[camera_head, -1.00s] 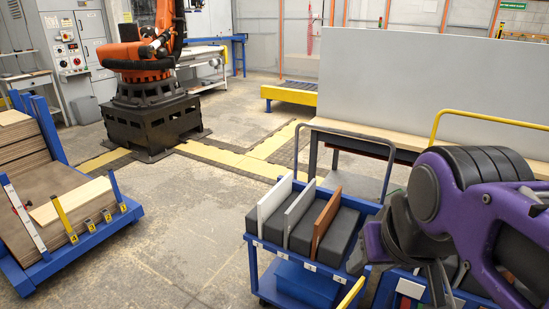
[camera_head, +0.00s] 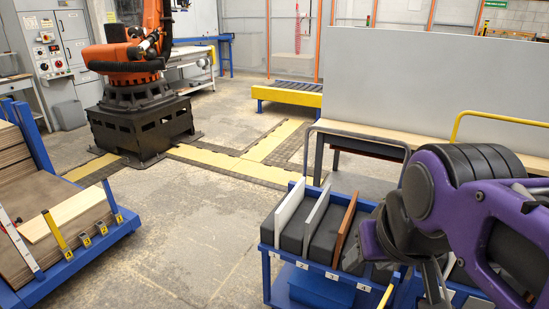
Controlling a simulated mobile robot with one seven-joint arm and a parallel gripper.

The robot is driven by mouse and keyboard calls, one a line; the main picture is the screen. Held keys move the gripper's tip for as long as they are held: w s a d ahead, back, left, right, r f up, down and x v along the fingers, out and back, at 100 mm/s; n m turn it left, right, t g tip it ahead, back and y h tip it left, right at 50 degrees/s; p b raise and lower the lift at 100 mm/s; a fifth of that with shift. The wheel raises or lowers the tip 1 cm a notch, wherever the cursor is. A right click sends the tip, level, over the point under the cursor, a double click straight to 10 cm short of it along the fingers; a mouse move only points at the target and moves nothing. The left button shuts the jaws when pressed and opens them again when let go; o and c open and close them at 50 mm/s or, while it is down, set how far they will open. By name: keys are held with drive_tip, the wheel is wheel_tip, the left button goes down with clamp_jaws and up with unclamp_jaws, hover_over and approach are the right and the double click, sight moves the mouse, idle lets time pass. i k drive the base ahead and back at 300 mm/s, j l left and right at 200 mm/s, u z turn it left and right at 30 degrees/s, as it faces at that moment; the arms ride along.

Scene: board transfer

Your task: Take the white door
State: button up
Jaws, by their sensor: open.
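The white door (camera_head: 291,206) is a thin white panel standing upright in the leftmost slot of a blue cart (camera_head: 290,257), between dark grey blocks. A light grey panel (camera_head: 316,210) and a brown panel (camera_head: 346,229) stand in the slots to its right. My gripper (camera_head: 436,285) hangs below my purple and dark grey arm at the right, over the right part of the cart. It is open and apart from the white door. Its fingers are small and partly hidden by my arm.
A wooden bench with a tall grey panel (camera_head: 420,75) stands behind the cart. A blue rack with stacked boards (camera_head: 70,215) is at the left. An orange robot arm (camera_head: 125,60) stands on a black base at the back. The floor between rack and cart is clear.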

sight(286, 212)
drive_tip(key=i+j+z, duration=0.2)
drive_tip(key=j, duration=0.3)
drive_tip(key=i+j+z, duration=0.2)
drive_tip(key=j, duration=0.35)
drive_tip(key=j+z, duration=0.2)
drive_tip(key=j, duration=0.3)
drive_tip(key=i+j+z, duration=0.2)
drive_tip(key=j, duration=0.15)
drive_tip(key=i+j+z, duration=0.15)
drive_tip(key=j, duration=0.25)
drive_tip(key=j+z, duration=0.2)
drive_tip(key=j, duration=0.15)
drive_tip(key=i+j+z, duration=0.2)
drive_tip(key=j, duration=0.25)
drive_tip(key=k, duration=0.05)
